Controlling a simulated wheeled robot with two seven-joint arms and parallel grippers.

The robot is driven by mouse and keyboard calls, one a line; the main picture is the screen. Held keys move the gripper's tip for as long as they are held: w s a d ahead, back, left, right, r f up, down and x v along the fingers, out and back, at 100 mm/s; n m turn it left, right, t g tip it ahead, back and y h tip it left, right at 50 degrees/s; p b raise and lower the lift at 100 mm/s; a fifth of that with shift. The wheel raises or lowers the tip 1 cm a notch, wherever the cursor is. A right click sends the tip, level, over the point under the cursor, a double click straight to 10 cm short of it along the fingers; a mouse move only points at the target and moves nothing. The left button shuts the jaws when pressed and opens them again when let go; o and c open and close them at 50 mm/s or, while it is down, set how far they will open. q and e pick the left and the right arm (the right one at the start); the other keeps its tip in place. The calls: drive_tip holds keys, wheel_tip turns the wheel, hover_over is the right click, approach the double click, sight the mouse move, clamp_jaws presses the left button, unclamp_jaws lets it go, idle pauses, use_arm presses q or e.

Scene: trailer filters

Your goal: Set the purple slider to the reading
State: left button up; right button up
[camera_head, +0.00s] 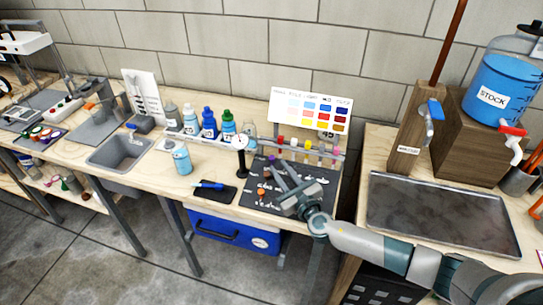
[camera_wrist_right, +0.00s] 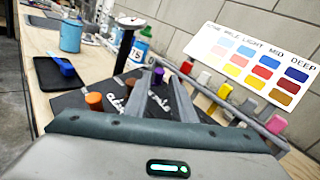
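The purple slider knob (camera_wrist_right: 158,74) stands up from the black board, just beyond and between the fingertips of my right gripper (camera_wrist_right: 160,82). It looks apart from both fingers, though the exact gap is hard to judge. In the head view the purple knob (camera_head: 271,158) is small, at the tips of my right gripper (camera_head: 278,169), which is open and reaches over the board (camera_head: 320,187) from the front right. The colour chart (camera_wrist_right: 252,65), with columns for pale, light, mid and deep, stands behind. The slider's scale is too small to read. My left gripper is out of view.
A rack of tubes with coloured caps (camera_head: 310,147) stands behind the board. A black spindle stand (camera_head: 240,157) and several bottles (camera_head: 209,124) are to the left. A metal tray (camera_head: 440,215) lies on the right bench.

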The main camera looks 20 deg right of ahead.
sight(273, 160)
drive_tip(key=w, duration=0.4)
drive_tip(key=w+a, duration=0.1)
drive_tip(key=w, duration=0.2)
drive_tip(key=shift+c, duration=0.6)
drive_tip(key=shift+s, duration=0.1)
clamp_jaws()
